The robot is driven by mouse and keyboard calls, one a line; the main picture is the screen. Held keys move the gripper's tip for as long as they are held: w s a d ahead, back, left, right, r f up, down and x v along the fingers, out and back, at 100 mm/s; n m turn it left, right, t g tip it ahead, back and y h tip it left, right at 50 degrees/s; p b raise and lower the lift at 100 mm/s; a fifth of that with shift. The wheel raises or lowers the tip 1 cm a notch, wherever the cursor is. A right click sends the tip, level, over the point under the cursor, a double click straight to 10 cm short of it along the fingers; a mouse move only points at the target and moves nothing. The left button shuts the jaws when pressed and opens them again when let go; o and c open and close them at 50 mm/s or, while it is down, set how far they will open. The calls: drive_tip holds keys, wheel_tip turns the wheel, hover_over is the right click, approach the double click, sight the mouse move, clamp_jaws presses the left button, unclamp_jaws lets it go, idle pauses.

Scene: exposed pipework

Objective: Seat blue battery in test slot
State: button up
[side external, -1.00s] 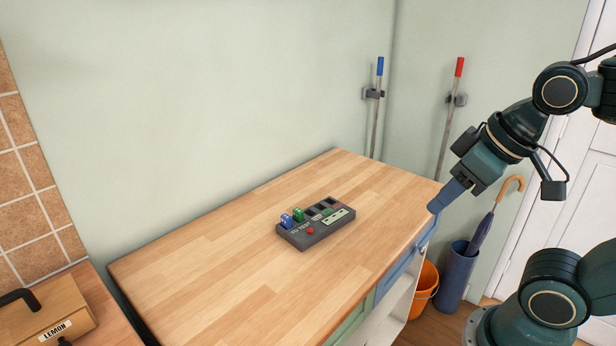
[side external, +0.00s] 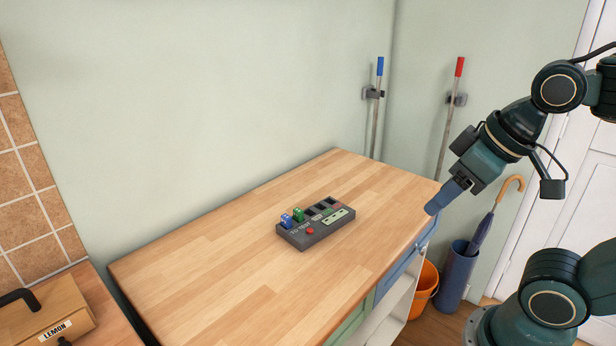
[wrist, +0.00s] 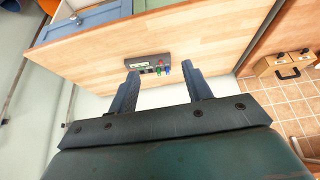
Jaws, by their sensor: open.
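A dark grey battery tester (side external: 318,226) lies on the wooden worktop, with a red button and a pale display on its top. A blue battery (side external: 287,220) stands at its left end, in the area marked "TO TEST". A green battery (side external: 299,214) stands beside it. In the wrist view the tester (wrist: 146,60) lies beyond my fingers, with the blue battery (wrist: 167,70) at its right end. My gripper (side external: 435,207) is off the worktop's right edge in the side view, well apart from the tester. In the wrist view its two fingers (wrist: 160,82) are spread and empty.
The wooden worktop (side external: 210,270) is clear around the tester. A wooden box labelled "LEMON" (side external: 48,312) stands at lower left. An orange bucket (side external: 424,289) and an umbrella stand (side external: 455,277) are on the floor at right. Two poles (side external: 376,120) hang on the wall behind.

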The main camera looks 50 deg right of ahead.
drive_tip(key=w+a+r+n+g+y, duration=0.15)
drive_tip(key=w+n, duration=0.25)
drive_tip(key=w, duration=0.6)
drive_tip(key=w+d+r+n+g+y, duration=0.15)
drive_tip(key=w+n, duration=0.25)
drive_tip(key=w, duration=0.6)
drive_tip(key=w+d+f+n+g, duration=0.1)
drive_tip(key=w+d+f+n, duration=0.2)
drive_tip(key=w+f, duration=0.3)
drive_tip(key=w+d+f+n+g+y, duration=0.1)
drive_tip(key=w+d+f+n, duration=0.3)
drive_tip(key=w, duration=0.5)
wheel_tip(320, 180, down, 2)
drive_tip(key=shift+w+f+n, duration=0.15)
drive_tip(key=shift+n, duration=0.75)
hover_over(287, 216)
drive_tip(key=d, duration=0.2)
drive_tip(key=shift+s+d+f, duration=0.1)
drive_tip(key=shift+s+f, duration=0.05)
drive_tip(key=shift+f, duration=1.85)
drive_tip(key=shift+s+d+f, duration=0.1)
drive_tip(key=shift+f, duration=1.85)
drive_tip(key=shift+y, duration=0.3)
drive_tip(key=shift+x, duration=2.65)
